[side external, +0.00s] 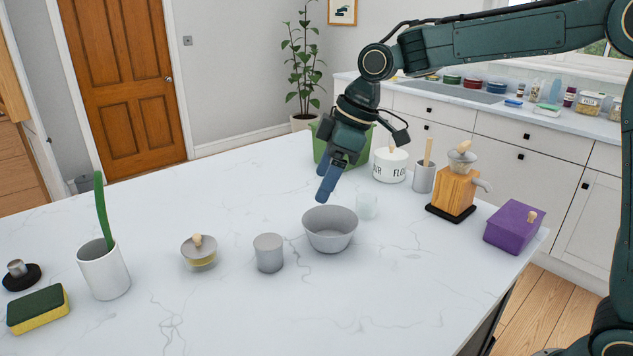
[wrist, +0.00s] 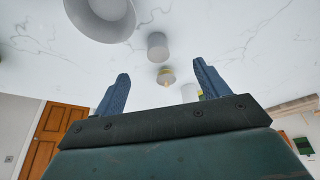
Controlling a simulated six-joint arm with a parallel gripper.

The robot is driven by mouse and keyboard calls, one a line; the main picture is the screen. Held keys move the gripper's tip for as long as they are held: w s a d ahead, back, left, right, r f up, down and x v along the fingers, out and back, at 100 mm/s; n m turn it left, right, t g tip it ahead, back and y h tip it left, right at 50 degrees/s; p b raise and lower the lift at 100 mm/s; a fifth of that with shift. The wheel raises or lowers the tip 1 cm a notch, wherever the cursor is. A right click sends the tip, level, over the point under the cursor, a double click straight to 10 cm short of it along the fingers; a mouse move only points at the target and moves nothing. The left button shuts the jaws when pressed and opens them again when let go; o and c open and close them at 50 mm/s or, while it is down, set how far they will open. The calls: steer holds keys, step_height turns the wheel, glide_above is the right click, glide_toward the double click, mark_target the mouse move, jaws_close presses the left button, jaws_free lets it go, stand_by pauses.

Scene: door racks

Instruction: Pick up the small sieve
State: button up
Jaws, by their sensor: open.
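A small grey mesh-like sieve with a wooden handle (side external: 198,249) sits over a shallow dish with a yellow rim, left of the middle of the counter. It appears small in the wrist view (wrist: 166,77), between my fingers but well beyond them. A similar grey piece with a wooden handle (side external: 461,158) rests on top of a wooden block at the right; I cannot tell which one is the small sieve. My gripper (side external: 328,190) is open and empty, above and behind the grey bowl, apart from both. Its two blue fingers also show in the wrist view (wrist: 161,73).
The grey bowl (side external: 330,230) and grey cup (side external: 268,253) stand right of the left sieve. A white pot with a green stalk (side external: 104,270) and a sponge (side external: 38,308) are at left. A flour jar (side external: 390,164), green bin (side external: 326,152) and purple box (side external: 514,229) stand toward the right.

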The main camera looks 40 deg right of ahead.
mark_target(265, 251)
steer(key=w+a+f+n+g, duration=0.1)
steer(key=w+a+f+n, duration=0.1)
steer(key=w+f, duration=0.4)
steer(key=shift+w+a+n+y, duration=0.4)
steer(key=shift+a, duration=0.35)
steer(key=shift+x, duration=4.25)
steer(key=shift+f, duration=0.1)
steer(key=shift+x, duration=2.5)
steer(key=c, duration=1.1)
